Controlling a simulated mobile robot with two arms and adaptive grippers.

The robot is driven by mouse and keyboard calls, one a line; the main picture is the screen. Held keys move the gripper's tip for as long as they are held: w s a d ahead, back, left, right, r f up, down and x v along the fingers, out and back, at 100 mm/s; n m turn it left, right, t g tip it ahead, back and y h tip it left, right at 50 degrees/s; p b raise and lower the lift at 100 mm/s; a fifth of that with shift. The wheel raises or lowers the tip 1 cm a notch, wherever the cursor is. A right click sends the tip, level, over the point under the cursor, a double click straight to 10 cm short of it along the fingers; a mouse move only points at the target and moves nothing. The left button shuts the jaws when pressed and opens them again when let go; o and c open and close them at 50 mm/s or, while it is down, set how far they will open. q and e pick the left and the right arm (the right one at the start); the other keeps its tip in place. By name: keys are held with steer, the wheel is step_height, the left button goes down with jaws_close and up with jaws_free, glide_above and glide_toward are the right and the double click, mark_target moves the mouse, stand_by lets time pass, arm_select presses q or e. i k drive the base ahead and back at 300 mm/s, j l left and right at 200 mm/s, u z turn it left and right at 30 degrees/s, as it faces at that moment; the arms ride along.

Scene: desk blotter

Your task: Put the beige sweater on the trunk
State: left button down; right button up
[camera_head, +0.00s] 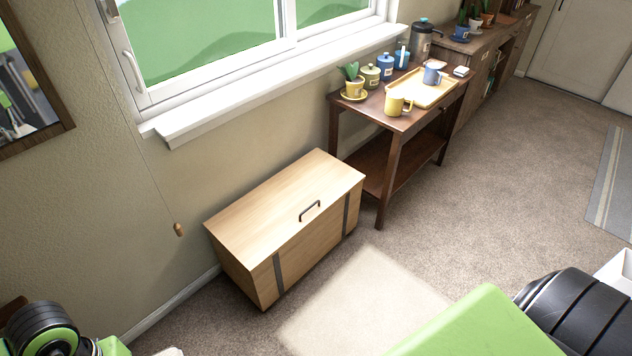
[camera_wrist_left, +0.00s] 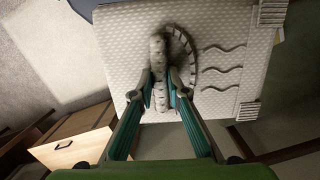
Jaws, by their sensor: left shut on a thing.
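The trunk (camera_head: 285,218) is a light wooden chest with a flat closed lid, a dark handle on top and dark straps on its front. It stands on the carpet against the wall under the window, and its lid is bare. The beige sweater (camera_wrist_left: 117,50) fills much of the left wrist view, with a ribbed, dotted knit and wavy lines. My left gripper (camera_wrist_left: 161,82) is shut on a raised fold of it near the curved band. My left gripper is outside the head view; only part of my left arm shows at lower left. My right gripper is not in view.
A dark wooden side table (camera_head: 388,133) stands right of the trunk, with a tray (camera_head: 425,91), mugs and a plant. A pull cord (camera_head: 178,229) hangs left of the trunk. Carpet in front is clear. A light wooden front with a dark handle (camera_wrist_left: 64,146) shows in the wrist view.

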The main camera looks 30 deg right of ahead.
mark_target(311, 176)
steer(key=i+l+z, duration=0.1)
steer(key=l, duration=0.3)
steer(key=i+l, duration=0.25)
steer(key=l, duration=0.2)
steer(key=i+l+z, duration=0.15)
steer(key=l, duration=0.25)
steer(key=i+l+z, duration=0.1)
steer(key=i+l, duration=0.15)
steer(key=i+l+z, duration=0.1)
steer(key=i+l, duration=0.15)
steer(key=l, duration=0.25)
steer(key=i+z, duration=0.1)
steer(key=i, duration=0.7)
